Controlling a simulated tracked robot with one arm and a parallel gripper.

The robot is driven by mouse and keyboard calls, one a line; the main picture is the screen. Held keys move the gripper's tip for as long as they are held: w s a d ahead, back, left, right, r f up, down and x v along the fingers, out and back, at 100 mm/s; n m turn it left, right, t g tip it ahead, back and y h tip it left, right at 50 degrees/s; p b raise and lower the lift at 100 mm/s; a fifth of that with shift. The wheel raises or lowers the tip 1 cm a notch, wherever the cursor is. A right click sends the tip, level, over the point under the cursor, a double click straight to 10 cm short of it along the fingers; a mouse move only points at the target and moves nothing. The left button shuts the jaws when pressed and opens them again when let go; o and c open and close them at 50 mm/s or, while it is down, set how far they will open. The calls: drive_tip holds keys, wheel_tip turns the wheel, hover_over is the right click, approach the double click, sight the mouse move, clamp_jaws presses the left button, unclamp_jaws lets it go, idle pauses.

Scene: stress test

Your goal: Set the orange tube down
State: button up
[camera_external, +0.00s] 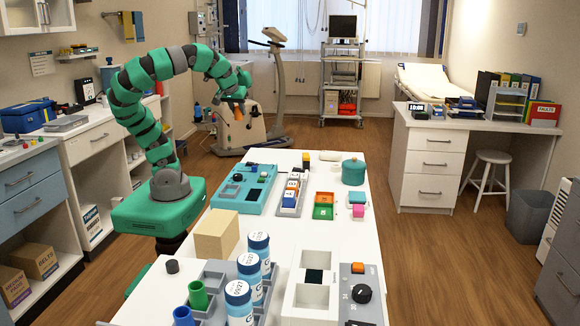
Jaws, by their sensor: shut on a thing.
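The orange tube (238,113) is small in the external view and hangs below my gripper (237,101) at the end of my green arm. My gripper is shut on its upper part, which the fingers partly hide. The tube is in the air, and its lower end touches nothing that I can see. In the picture it shows above the far left part of the white table (330,210). A grey rack (215,275) at the table's near left holds a green tube (198,295) and a blue tube (184,316).
White canisters (238,300) stand near the rack, beside a wooden block (217,232). A white bin box (310,297) and a dial panel (361,305) are in front. The table's middle is bare.

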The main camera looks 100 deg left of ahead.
wheel_tip(320, 180, down, 15)
drive_tip(key=w+a, duration=0.2)
drive_tip(key=w, duration=0.2)
drive_tip(key=w+a+f+b, duration=0.1)
drive_tip(key=w+a, duration=0.1)
drive_tip(key=w, duration=0.3)
drive_tip(key=w+a, duration=0.2)
drive_tip(key=w, duration=0.3)
drive_tip(key=shift+w+f, duration=0.25)
drive_tip(key=shift+f, duration=0.1)
drive_tip(key=shift+w+a+f+b, duration=0.1)
drive_tip(key=shift+w+f+b, duration=0.1)
drive_tip(key=shift+f+b, duration=0.75)
drive_tip(key=shift+f, duration=0.85)
drive_tip(key=shift+f, duration=0.45)
drive_tip(key=o, duration=1)
